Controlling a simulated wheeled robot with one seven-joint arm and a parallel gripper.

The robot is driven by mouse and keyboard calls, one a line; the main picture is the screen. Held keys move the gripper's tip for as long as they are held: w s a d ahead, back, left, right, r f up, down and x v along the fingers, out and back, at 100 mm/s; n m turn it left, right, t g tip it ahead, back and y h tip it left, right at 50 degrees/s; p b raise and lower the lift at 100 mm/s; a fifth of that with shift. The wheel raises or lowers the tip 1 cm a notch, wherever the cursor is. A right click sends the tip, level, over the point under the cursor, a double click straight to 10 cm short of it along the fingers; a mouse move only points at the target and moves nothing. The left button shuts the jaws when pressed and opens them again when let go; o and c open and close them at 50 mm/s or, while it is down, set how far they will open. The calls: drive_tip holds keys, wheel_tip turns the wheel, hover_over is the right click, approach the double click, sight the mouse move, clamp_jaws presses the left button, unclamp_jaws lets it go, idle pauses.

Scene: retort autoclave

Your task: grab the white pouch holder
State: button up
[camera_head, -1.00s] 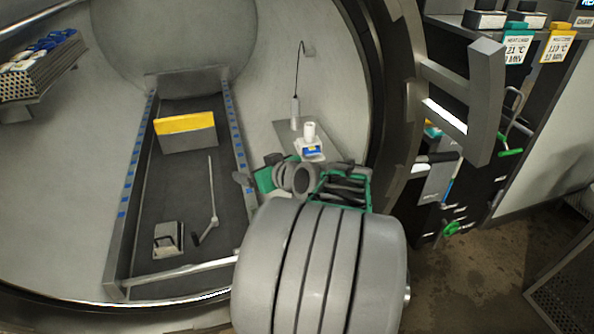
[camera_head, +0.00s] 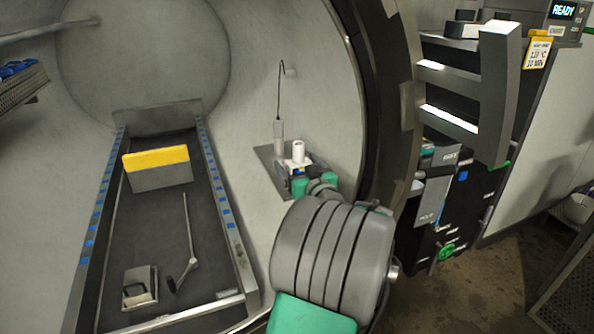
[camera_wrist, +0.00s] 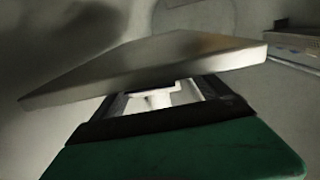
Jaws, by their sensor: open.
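The white pouch holder (camera_head: 298,154), a small white piece with an upright round top, stands on a small grey shelf (camera_head: 268,157) on the right inner wall of the chamber. My gripper (camera_head: 300,178) is open, just in front of the holder in the head view, and covers its lower part. In the wrist view, a white part (camera_wrist: 158,98), likely the holder, shows between the dark fingers (camera_wrist: 160,96). A grey plate, likely the shelf (camera_wrist: 150,62), crosses that view close by. I cannot tell whether the fingers touch the holder.
A thin probe (camera_head: 279,130) hangs on a cable behind the shelf. The round door rim (camera_head: 378,110) is close to the right. A long tray (camera_head: 225,200) below left bears a yellow-topped block (camera_head: 158,168), a small metal box (camera_head: 140,288) and a lever (camera_head: 190,250).

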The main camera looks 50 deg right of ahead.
drive_tip(key=shift+r, duration=0.1)
drive_tip(key=c, duration=1.7)
drive_tip(key=shift+c, duration=0.2)
